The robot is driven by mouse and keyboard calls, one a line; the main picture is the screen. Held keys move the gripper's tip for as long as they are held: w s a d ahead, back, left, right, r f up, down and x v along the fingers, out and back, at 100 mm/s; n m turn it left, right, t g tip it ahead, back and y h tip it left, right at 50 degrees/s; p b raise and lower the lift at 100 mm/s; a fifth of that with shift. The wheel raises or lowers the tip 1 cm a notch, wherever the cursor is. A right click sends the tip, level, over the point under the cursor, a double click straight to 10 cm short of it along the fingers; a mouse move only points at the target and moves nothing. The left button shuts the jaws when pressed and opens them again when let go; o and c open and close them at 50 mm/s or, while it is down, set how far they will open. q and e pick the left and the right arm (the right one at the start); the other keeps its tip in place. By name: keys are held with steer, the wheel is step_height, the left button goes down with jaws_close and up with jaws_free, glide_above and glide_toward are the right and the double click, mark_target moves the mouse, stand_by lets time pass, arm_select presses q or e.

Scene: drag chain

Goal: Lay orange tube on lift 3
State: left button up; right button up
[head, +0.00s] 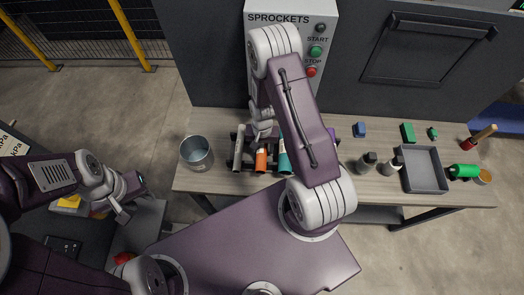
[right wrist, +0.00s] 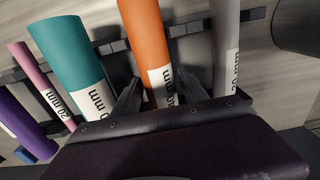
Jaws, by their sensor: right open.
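The orange tube (head: 261,160) stands in a dark rack on the wooden table, between a grey tube (head: 238,150) and a teal tube (head: 284,158). My right gripper (head: 262,130) is at the orange tube's upper part. Its fingers (right wrist: 158,95) are open, one on each side of the tube; contact cannot be made out. My left gripper (head: 128,200) is away at the lower left, with no tube in it; its opening is unclear. I cannot identify lift 3.
A metal bucket (head: 196,152) stands left of the rack. A pink tube (right wrist: 40,75) and a purple tube (right wrist: 20,125) stand beyond the teal one. Bottles, a grey tray (head: 424,170) and green blocks occupy the table's right side. A sprockets panel (head: 318,30) stands behind.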

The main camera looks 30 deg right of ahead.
mark_target(262, 145)
steer(key=shift+s, duration=0.1)
jaws_close()
steer(key=shift+r+p, duration=2.7)
steer(key=shift+r, duration=0.45)
steer(key=shift+f, duration=0.1)
